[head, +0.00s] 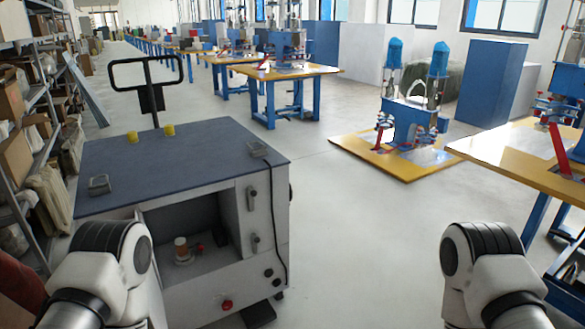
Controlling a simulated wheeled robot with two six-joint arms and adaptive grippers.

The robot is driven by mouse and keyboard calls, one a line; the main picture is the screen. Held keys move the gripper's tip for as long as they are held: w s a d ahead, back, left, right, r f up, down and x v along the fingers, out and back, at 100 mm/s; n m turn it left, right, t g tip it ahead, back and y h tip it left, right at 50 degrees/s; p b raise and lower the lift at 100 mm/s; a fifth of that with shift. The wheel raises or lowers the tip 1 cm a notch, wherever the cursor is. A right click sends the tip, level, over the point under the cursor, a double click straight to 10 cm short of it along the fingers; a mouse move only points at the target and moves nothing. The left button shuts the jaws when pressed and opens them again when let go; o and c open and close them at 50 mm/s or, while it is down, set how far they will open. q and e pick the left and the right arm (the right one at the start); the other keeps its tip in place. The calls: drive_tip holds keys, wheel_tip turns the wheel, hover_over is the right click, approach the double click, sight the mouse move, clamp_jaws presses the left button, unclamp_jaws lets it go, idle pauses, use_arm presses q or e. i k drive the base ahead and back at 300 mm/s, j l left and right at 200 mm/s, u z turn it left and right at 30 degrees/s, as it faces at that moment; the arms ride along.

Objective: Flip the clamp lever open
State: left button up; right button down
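Red levers show on the blue welding machines; I cannot tell which one is the clamp lever, or whether it is open or shut. One red lever (557,143) stands tilted on the machine on the yellow-topped table at the right edge. Another red lever (381,136) is on the blue machine (414,122) on a low yellow platform at centre right. A small red part (263,62) shows on the machine farther back. Only links of my two arms show at the bottom left and bottom right. Both my grippers are out of view, and no arm touches a lever.
A grey cabinet cart (185,165) with a black handle (147,75) and an open front stands close at left. Yellow-topped tables (286,73) run back in a row. The right table (505,148) is near my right arm. Shelves line the left wall. The middle floor is clear.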

sight(200, 247)
drive_tip(key=i+j+u, duration=0.25)
drive_tip(key=i+j, duration=0.25)
drive_tip(key=j, duration=0.3)
drive_tip(key=i+j+u, duration=0.3)
drive_tip(key=i+j, duration=0.25)
drive_tip(key=j, duration=0.15)
